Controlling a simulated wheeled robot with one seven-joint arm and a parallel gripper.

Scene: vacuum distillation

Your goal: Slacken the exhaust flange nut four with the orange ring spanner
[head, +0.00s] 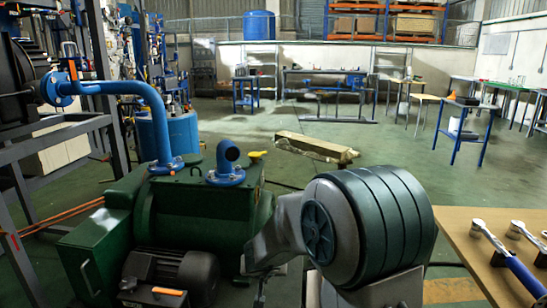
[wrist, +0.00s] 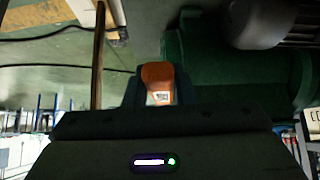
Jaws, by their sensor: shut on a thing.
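My gripper (wrist: 158,98) is shut on an orange piece (wrist: 157,72), which I take to be the orange ring spanner. Only a short stub with a pale label shows above the jaws in the wrist view; its ring end is not visible. In the head view my arm fills the lower middle and the held piece cannot be made out. The green pump (head: 205,207) carries a flange with a short blue elbow (head: 226,172) and another flange (head: 167,164) under a long blue pipe. Single nuts are too small to tell, and I cannot tell which flange is the exhaust.
A black motor (head: 172,276) sits in front of the pump. A wooden bench (head: 470,236) with metal tools (head: 494,243) is at the right. A grey frame (head: 50,145) stands at the left. A wooden beam (head: 318,146) lies behind on open green floor (head: 370,170).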

